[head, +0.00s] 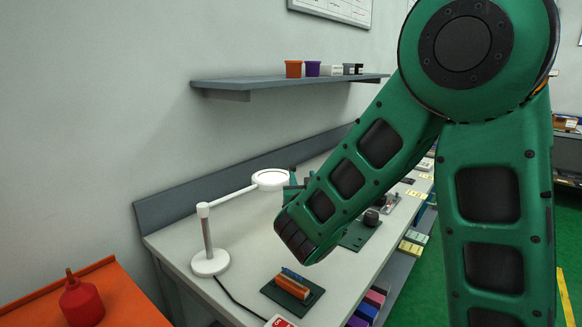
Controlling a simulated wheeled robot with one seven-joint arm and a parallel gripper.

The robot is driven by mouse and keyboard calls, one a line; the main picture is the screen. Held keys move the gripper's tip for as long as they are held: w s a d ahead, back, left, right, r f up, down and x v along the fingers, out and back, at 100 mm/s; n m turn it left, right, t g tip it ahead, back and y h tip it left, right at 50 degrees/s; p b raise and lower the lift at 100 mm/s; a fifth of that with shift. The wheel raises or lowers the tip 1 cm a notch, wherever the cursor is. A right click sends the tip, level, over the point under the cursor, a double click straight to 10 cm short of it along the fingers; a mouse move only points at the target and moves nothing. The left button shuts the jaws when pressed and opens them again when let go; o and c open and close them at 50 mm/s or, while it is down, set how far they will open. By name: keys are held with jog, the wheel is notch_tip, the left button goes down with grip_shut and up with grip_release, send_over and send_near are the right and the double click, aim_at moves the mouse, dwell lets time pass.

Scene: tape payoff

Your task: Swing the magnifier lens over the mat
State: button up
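The magnifier has a white round base (210,263), a grey post and a pale arm reaching right and back. Its white ring-shaped lens (270,178) is at the arm's end, above the bench. One dark mat (270,290) lies at the front of the bench, in front of and to the left of my forearm. A second dark green mat (352,243) lies farther right, partly behind my arm. The lens is over neither mat in this view. The far end of my arm, with my gripper (292,188), shows in part close to the lens's right edge; its fingers cannot be made out.
An orange and blue item (292,286) lies on the front mat. A black cord runs forward from the lamp base. A wall shelf (270,84) holds small containers. A red bottle (81,301) stands on an orange surface at left.

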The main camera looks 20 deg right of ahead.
jog(key=shift+w+a+r+y, duration=0.15)
jog(key=shift+a+y, duration=0.15)
jog(key=shift+a, duration=0.45)
jog(key=shift+n+t, duration=0.3)
jog(key=w, duration=0.7)
jog(key=w+d, duration=0.1)
jog(key=w, duration=0.2)
jog(key=shift+w, duration=0.35)
grip_shut()
